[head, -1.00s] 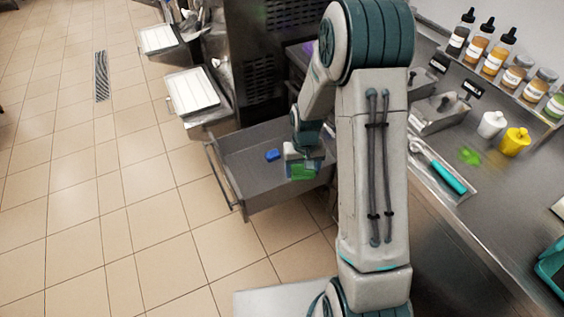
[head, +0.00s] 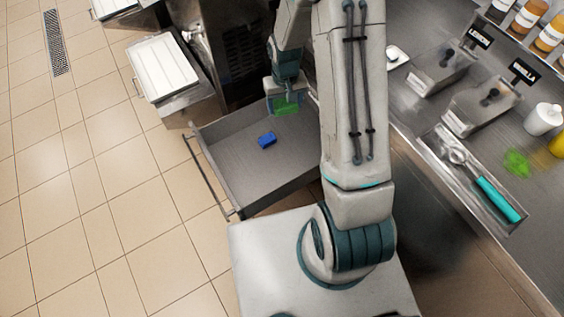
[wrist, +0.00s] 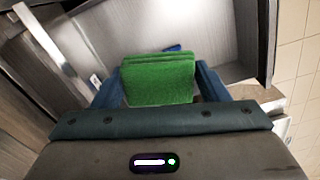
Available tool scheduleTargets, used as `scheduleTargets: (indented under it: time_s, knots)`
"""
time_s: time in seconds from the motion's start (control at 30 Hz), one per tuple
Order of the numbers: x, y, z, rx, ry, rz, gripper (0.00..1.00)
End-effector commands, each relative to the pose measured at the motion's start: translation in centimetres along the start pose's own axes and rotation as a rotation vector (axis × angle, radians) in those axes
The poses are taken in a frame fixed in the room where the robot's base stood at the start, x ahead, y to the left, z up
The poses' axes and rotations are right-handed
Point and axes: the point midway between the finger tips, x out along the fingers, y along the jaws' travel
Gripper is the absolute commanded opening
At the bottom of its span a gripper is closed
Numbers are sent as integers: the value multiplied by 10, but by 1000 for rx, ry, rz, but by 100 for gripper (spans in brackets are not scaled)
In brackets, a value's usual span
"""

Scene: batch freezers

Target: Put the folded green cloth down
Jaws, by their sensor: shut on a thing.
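My gripper (head: 286,98) is shut on the folded green cloth (head: 287,107) near the back end of an open grey drawer (head: 235,178). In the wrist view the cloth (wrist: 158,82) stands in folded layers between two blue fingers, with the drawer floor (wrist: 195,20) beyond it. How high the cloth is above the drawer floor is hard to tell. A small blue object (head: 267,140) lies in the drawer, apart from the cloth. In the wrist view only its edge shows behind the cloth.
The drawer's front bar (head: 210,180) faces the open tiled floor at left. A white-lidded container (head: 164,67) stands beyond the drawer.

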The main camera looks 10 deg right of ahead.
Motion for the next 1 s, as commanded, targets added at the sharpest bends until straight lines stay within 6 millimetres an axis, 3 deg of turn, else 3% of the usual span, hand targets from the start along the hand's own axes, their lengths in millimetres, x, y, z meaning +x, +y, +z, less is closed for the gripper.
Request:
scheduleTargets:
  time_s: [0.03,0.1,0.7,0.9,1.0]
  knots:
    - [28,1,0,-11,-2,0,43]
    - [51,2,0,-29,-2,1,43]
    - [228,1,-3,-209,-4,2,43]
    - [270,0,-4,-255,-1,0,43]
    - [282,0,-4,-270,-1,-1,43]
